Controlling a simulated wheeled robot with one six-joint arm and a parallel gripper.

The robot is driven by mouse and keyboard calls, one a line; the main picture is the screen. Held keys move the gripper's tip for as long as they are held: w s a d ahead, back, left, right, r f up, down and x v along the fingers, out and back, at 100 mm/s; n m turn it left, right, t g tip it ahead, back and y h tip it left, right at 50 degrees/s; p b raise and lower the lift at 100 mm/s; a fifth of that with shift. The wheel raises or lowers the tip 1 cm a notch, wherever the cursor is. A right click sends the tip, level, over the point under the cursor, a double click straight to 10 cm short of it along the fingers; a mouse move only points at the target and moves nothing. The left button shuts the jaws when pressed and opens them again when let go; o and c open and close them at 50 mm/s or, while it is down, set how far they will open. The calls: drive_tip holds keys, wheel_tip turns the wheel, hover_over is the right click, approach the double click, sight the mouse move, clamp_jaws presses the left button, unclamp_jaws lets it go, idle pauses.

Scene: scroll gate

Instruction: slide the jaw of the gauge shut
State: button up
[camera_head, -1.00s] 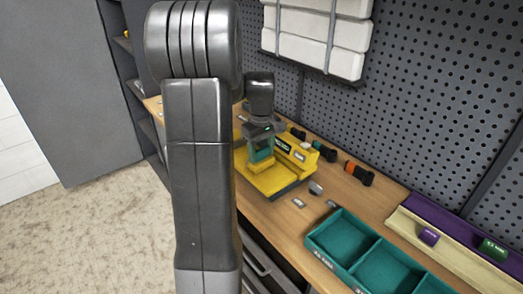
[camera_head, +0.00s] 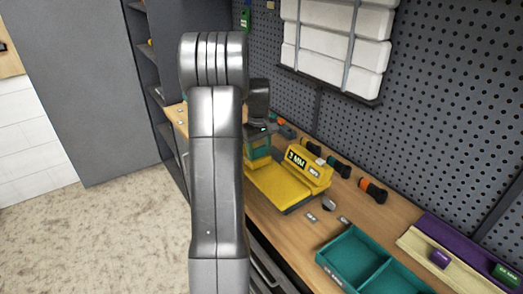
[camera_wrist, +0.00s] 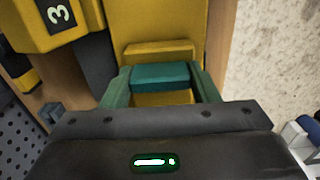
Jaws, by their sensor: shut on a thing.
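The yellow gauge (camera_head: 282,188) lies on the wooden bench, with a raised block marked "3 MM" (camera_head: 308,167) on its right side. My gripper (camera_head: 257,146) is at the gauge's far left part, partly hidden by my arm. In the wrist view its green fingers (camera_wrist: 161,80) are shut on a teal block (camera_wrist: 160,75), which seems to be part of the sliding jaw. A yellow ridge (camera_wrist: 160,50) lies just beyond that block. The "3" block (camera_wrist: 55,20) stands at the upper left, apart from my fingers. The jaw's gap is hidden in the head view.
Teal bins (camera_head: 362,258) stand at the front right of the bench. Several dark-handled tools (camera_head: 372,190) lie along the back, below the pegboard (camera_head: 445,100). Small grey pieces (camera_head: 328,204) lie by the gauge. Open floor (camera_head: 110,240) is at the left.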

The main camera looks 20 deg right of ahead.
drive_tip(key=shift+w+r, duration=0.15)
drive_tip(key=o, duration=1.4)
drive_tip(key=shift+w+a, duration=0.1)
drive_tip(key=shift+w, duration=0.05)
wheel_tip(320, 180, up, 14)
drive_tip(key=shift+f+b, duration=0.2)
drive_tip(key=shift+b, duration=0.3)
